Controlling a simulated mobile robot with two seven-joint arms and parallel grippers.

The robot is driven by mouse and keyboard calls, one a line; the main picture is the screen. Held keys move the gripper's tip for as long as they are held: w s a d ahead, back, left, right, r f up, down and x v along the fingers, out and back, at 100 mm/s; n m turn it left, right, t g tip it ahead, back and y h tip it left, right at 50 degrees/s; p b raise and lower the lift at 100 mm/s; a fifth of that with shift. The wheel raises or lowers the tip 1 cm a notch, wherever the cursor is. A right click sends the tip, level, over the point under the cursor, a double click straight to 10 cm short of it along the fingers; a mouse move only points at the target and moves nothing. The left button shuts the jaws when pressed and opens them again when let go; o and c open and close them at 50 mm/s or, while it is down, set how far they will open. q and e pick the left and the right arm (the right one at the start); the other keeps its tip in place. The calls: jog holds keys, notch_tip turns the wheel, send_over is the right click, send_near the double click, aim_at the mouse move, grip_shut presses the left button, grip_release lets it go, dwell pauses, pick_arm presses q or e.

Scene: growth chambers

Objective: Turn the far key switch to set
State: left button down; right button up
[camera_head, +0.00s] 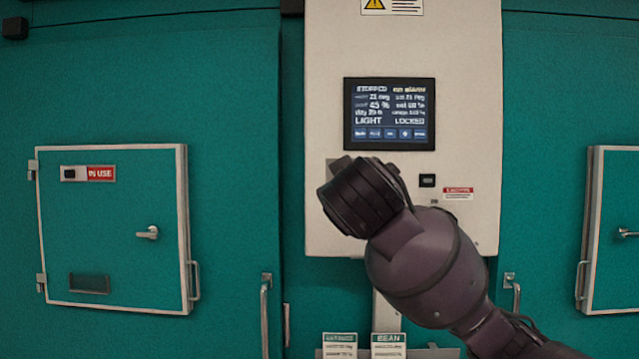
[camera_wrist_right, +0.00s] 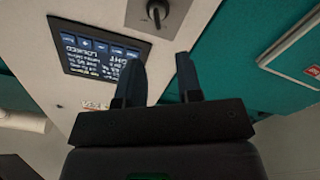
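The key switch (camera_wrist_right: 157,12) shows at the top edge of the right wrist view, a dark knob on a pale plate of the control panel (camera_wrist_right: 100,15). It lies beyond the fingertips of my right gripper (camera_wrist_right: 157,60), which is open with nothing between its fingers. In the head view my right arm reaches up from the lower right in front of the control panel (camera_head: 470,110). Its wrist hides the switch and the fingers there. The panel's screen (camera_head: 389,114) reads STOPPED, LIGHT and LOCKED; it also shows upside down in the wrist view (camera_wrist_right: 92,55). My left gripper is not in view.
A small black fitting (camera_head: 428,180) and a red label (camera_head: 458,193) sit right of my wrist. A hatch marked IN USE (camera_head: 110,265) is on the left, another hatch (camera_head: 617,255) at the right edge. Door handles (camera_head: 265,312) and label cards (camera_head: 388,345) are below.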

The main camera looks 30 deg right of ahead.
pick_arm(q)
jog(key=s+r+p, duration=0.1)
jog(key=p, duration=0.1)
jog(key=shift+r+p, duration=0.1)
jog(key=shift+p, duration=0.2)
pick_arm(e)
jog(key=x, duration=1.1)
jog(key=shift+s+d+r, duration=0.1)
jog(key=shift+r, duration=0.05)
jog(key=shift+c, duration=0.2)
